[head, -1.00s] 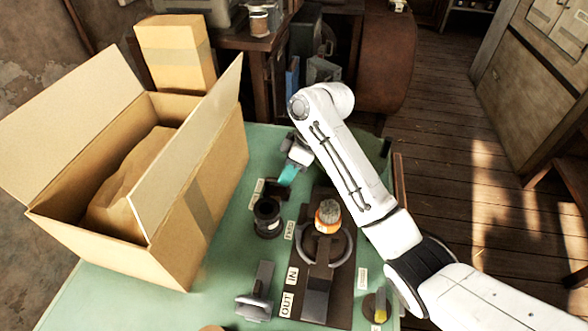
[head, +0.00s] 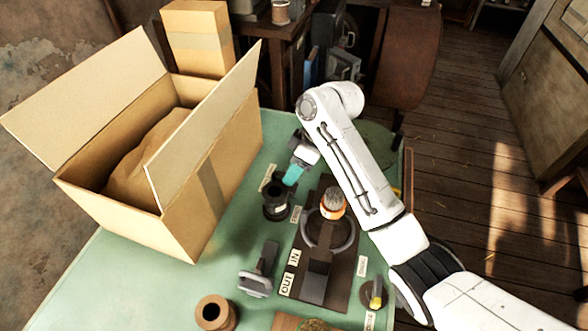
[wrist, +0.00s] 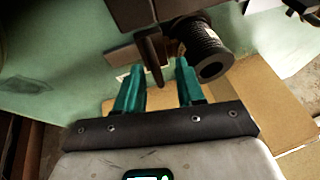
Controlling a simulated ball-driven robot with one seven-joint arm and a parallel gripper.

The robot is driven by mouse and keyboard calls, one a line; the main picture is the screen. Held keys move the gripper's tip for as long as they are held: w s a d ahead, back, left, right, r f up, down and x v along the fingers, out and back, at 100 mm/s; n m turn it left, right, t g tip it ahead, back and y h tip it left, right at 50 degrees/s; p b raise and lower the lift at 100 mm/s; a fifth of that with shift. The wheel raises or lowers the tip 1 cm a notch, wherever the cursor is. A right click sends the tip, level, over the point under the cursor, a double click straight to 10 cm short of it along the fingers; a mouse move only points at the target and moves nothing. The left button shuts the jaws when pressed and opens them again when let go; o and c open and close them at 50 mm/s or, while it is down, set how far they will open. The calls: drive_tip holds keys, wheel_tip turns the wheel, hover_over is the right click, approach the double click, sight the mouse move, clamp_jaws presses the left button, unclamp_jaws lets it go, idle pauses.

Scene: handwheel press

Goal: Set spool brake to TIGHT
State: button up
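A black spool (head: 276,206) stands on the green table, left of the handwheel press; it shows at the top of the wrist view (wrist: 205,45). A dark flat lever (wrist: 150,60), likely the spool brake, sits beside the spool, and its tip reaches down toward the gap between my fingers. My gripper (wrist: 158,82) has teal fingers, spread apart, and they do not visibly touch the lever. In the head view my gripper (head: 291,176) is just above and behind the spool. Small labels lie left (head: 267,178) and right (head: 297,213) of the spool; their text is too small to read surely.
The press with its handwheel (head: 347,240) stands right of the spool, with an orange-banded jar (head: 333,204) on it. An open cardboard box (head: 205,200) borders the left. A grey clamp-like part (head: 258,275) and a yellow-handled knob (head: 376,293) are nearer the front.

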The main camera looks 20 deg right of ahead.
drive_tip(key=w+p+v, duration=0.1)
drive_tip(key=v, duration=0.9)
drive_tip(key=shift+s+r, duration=0.35)
drive_tip(key=shift+s, duration=0.2)
drive_tip(key=shift+d, duration=0.15)
